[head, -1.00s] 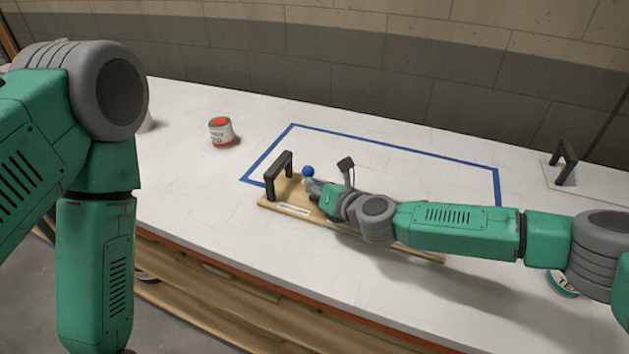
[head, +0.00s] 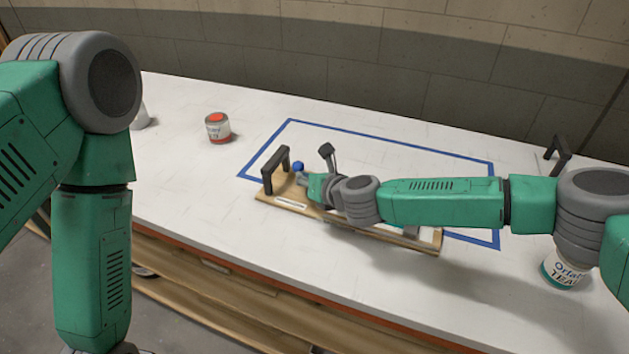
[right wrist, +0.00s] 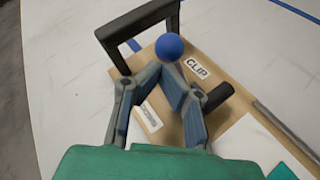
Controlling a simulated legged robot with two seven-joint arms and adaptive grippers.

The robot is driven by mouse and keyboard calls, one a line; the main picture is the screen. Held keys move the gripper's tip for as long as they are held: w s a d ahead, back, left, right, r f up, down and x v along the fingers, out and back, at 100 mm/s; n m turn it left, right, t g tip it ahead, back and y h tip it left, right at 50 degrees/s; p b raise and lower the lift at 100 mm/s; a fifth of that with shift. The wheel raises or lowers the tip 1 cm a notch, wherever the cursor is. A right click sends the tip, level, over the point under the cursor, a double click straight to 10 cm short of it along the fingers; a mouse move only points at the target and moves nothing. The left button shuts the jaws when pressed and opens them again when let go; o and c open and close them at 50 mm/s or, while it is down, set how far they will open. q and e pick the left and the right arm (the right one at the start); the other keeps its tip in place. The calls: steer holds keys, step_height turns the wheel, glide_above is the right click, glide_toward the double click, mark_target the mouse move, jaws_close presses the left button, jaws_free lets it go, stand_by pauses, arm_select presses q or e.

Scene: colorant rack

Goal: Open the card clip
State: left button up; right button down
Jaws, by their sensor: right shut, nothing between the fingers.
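The wooden board (head: 425,247) lies on the white table with a black handle (head: 275,170) at its left end. A blue ball knob (head: 298,166) sits beside the handle. In the right wrist view the knob (right wrist: 169,47) is next to the printed CLIP label (right wrist: 200,68). My right gripper (right wrist: 162,68) is shut and empty, its fingertips right at the near side of the knob; I cannot tell if they touch. In the head view the right gripper (head: 302,179) is over the board's left part. The clip's body is mostly hidden by my arm. My left gripper is out of view.
A blue tape outline (head: 390,141) marks the table behind the board. A red-topped can (head: 217,128) stands at the left, a teal-and-white can (head: 563,270) at the front right. Another black handle (head: 557,153) stands at the far right. The table between the red-topped can and board is clear.

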steer(key=v, duration=1.1)
steer(key=shift+d, duration=0.2)
steer(key=shift+s+r, duration=0.1)
steer(key=shift+s, duration=0.05)
steer(key=shift+a, duration=0.1)
